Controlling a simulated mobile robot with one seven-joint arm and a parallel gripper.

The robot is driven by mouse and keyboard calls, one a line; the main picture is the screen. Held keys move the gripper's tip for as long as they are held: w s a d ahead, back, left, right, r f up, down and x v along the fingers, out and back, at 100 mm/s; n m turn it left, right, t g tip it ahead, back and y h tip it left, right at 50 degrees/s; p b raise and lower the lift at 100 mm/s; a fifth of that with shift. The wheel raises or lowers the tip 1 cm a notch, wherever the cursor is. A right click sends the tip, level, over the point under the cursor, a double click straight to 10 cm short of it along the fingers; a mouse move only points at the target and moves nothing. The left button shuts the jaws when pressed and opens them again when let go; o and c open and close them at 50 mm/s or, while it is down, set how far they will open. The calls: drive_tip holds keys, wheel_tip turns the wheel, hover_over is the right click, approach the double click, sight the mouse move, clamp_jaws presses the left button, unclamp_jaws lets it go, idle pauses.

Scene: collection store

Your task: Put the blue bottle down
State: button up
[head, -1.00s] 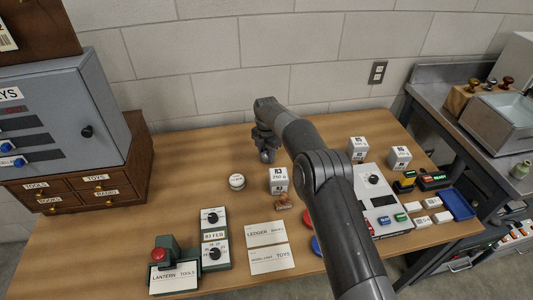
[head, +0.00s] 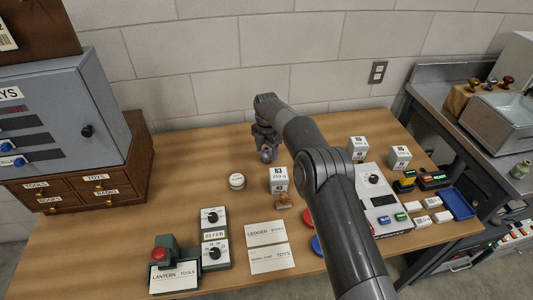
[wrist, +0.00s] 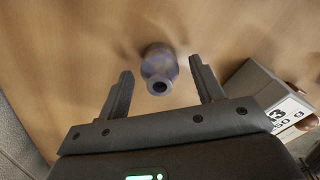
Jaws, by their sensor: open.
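The blue bottle (wrist: 159,70) shows in the wrist view as a small grey-blue bottle with a dark round mouth. It stands on the wooden table, between and a little beyond the two fingertips of my gripper (wrist: 160,80). The fingers are apart, with a gap on both sides of the bottle. In the head view my gripper (head: 265,142) is at the back middle of the table, and the bottle (head: 267,155) shows small and partly hidden under it.
A white box marked 83 (head: 278,180) stands close in front, and it is right of the gripper in the wrist view (wrist: 265,95). A round white-topped item (head: 237,181) is nearby. The table to the left (head: 190,165) is clear.

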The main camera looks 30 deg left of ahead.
sight(267, 148)
wheel_tip(267, 148, up, 11)
idle(0.3)
drive_tip(key=w+d+r+m+t, duration=0.15)
drive_tip(key=d+r+m, duration=0.25)
drive_tip(key=d+r, duration=0.5)
drive_tip(key=w+d+r+m, duration=0.2)
drive_tip(key=d+r+m, duration=0.2)
drive_tip(key=d+r, duration=0.4)
drive_tip(key=s+d+r+m+t, duration=0.1)
drive_tip(key=s+d+r+m, duration=0.25)
drive_tip(key=d, duration=0.55)
drive_tip(key=s+d+r+m, duration=0.2)
drive_tip(key=d+r+m, duration=0.3)
drive_tip(key=d, duration=0.4)
drive_tip(key=s+d+r+m+t, duration=0.2)
drive_tip(key=s+d+m, duration=0.6)
drive_tip(key=s+d, duration=0.45)
drive_tip(key=s+d+f+m, duration=0.4)
drive_tip(key=s+d+m, duration=0.1)
drive_tip(key=s+d, duration=0.1)
drive_tip(key=s+d+f+m+t, duration=0.1)
drive_tip(key=s+d+f+m, duration=0.2)
drive_tip(key=s+d, duration=0.3)
drive_tip(key=shift+s+d+f+m, duration=0.15)
drive_tip(key=shift+s+f+m, duration=0.25)
drive_tip(key=shift+s+m, duration=0.55)
drive_tip(key=shift+s, duration=0.1)
